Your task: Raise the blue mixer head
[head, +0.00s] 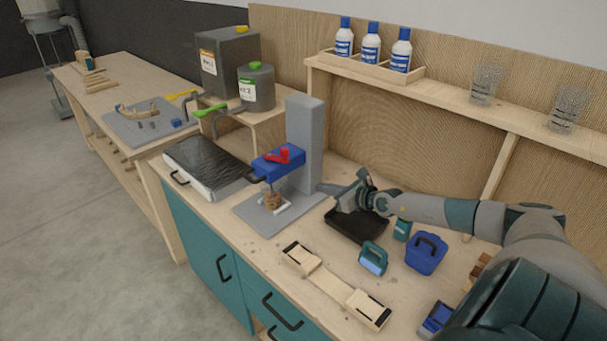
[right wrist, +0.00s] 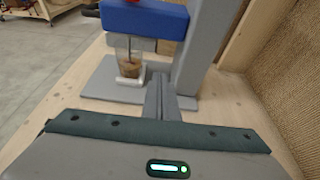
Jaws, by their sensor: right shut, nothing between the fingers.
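The blue mixer head (head: 277,164) is on a grey upright column (head: 305,140) with a grey base plate (head: 250,215). It carries a red part (head: 284,154) on top and stands over a small cup with brown contents (head: 272,201). In the right wrist view the blue head (right wrist: 144,20) is at the top, above the cup (right wrist: 130,66). My right gripper (head: 324,189) is shut and empty, just right of the column's lower part. Its fingers also show in the right wrist view (right wrist: 160,88), apart from the head. My left gripper is not in view.
A black tray (head: 358,226) lies under my right wrist. A black-topped case (head: 205,163) is left of the mixer. A shelf with bottles (head: 371,46) runs behind.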

